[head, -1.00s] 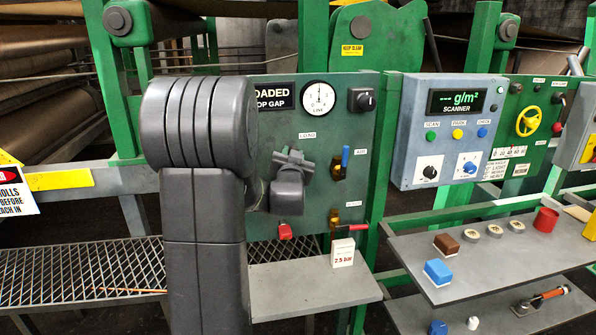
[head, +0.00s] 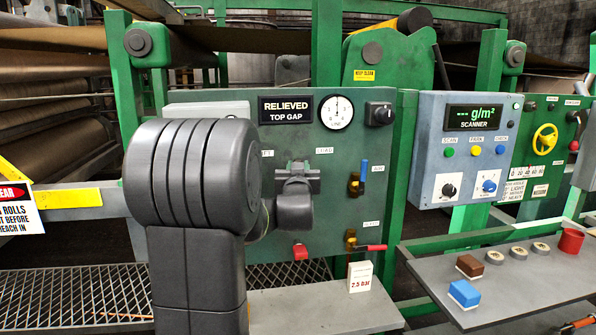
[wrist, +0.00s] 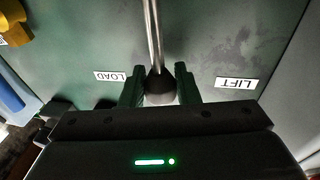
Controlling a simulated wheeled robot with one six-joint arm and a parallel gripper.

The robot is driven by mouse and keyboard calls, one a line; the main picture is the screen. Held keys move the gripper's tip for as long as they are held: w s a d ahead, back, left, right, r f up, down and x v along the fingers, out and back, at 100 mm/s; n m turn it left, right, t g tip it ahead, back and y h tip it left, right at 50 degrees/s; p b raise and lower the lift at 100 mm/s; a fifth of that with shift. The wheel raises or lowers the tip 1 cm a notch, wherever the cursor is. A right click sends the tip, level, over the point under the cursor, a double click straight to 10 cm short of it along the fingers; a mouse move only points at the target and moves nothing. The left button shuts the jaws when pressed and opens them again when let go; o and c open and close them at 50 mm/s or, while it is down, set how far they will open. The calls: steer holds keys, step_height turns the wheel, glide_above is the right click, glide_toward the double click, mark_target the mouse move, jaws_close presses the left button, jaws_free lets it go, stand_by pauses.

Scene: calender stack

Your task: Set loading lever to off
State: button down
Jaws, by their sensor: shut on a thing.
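The loading lever (wrist: 152,35) shows in the wrist view as a thin metal rod with a dark, rounded knob. My gripper (wrist: 160,88) has its two fingers on either side of the knob and is shut on it. The rod stands between the LOAD label (wrist: 112,76) and the LIFT label (wrist: 236,83). In the head view my gripper (head: 297,178) is in front of the green panel (head: 345,215), a little left of the LOAD label, and the lever is hidden behind it. The sign (head: 285,109) above reads RELIEVED, TOP GAP.
A round dial (head: 336,112) and a black knob (head: 380,113) sit at the panel's top right. Blue (head: 364,172) and red (head: 370,248) handles are close on the right, with a 2.5 bar block (head: 360,277) below. A shelf (head: 515,280) with small items stands at right.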

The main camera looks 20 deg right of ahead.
steer(key=c, duration=1.1)
jaws_free()
steer(key=b+v, duration=0.2)
steer(key=v, duration=1.2)
steer(key=shift+w, duration=0.15)
steer(key=p+x, duration=0.2)
steer(key=x, duration=1.1)
steer(key=shift+w+d, duration=0.2)
steer(key=shift+w, duration=0.1)
